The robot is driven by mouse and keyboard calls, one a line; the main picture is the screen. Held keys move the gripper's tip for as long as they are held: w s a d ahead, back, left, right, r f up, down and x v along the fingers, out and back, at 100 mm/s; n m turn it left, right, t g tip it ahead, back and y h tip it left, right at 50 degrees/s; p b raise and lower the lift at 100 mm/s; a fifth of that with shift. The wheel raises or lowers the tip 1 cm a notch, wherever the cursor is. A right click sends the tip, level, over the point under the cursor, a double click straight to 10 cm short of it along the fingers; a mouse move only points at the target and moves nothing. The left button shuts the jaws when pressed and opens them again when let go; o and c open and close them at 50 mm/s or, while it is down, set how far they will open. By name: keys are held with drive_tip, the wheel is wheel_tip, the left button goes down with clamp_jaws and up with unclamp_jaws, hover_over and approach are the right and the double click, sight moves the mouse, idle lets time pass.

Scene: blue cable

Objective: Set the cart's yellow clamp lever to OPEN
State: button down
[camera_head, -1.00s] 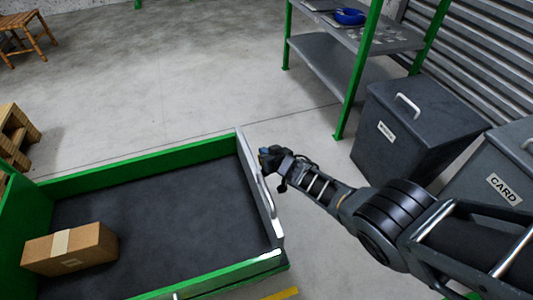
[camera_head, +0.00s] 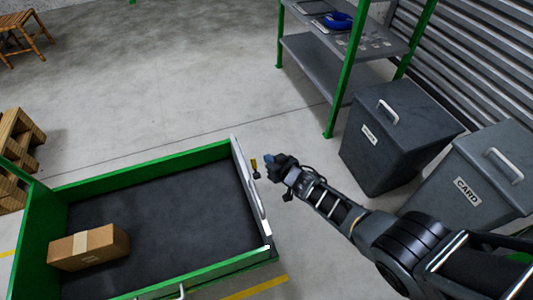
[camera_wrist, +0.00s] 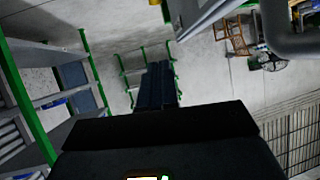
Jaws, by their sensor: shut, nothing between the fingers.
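The cart (camera_head: 128,160) has green walls and a pale grey end panel (camera_head: 247,180) on its right side. The small yellow clamp lever (camera_head: 253,162) stands roughly upright at the outer face of that panel, above a dark pivot. A yellow patch, probably the lever, shows at the top edge of the wrist view (camera_wrist: 167,12). My gripper (camera_head: 268,160) is just right of the lever, with a small gap seeming to separate them. Its dark blue fingers (camera_wrist: 157,75) are shut and empty. The lever's markings are too small to read.
A cardboard box (camera_head: 88,247) lies in the cart. A grey handle bar (camera_wrist: 285,30) is close at upper right in the wrist view. Dark bins (camera_head: 385,145) and a green-framed shelf (camera_head: 330,75) stand to the right. Floor between cart and bins is clear.

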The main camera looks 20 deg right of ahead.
drive_tip(key=shift+s+d+r+p, duration=0.15)
drive_tip(key=shift+s+r+p, duration=0.4)
drive_tip(key=shift+r, duration=0.1)
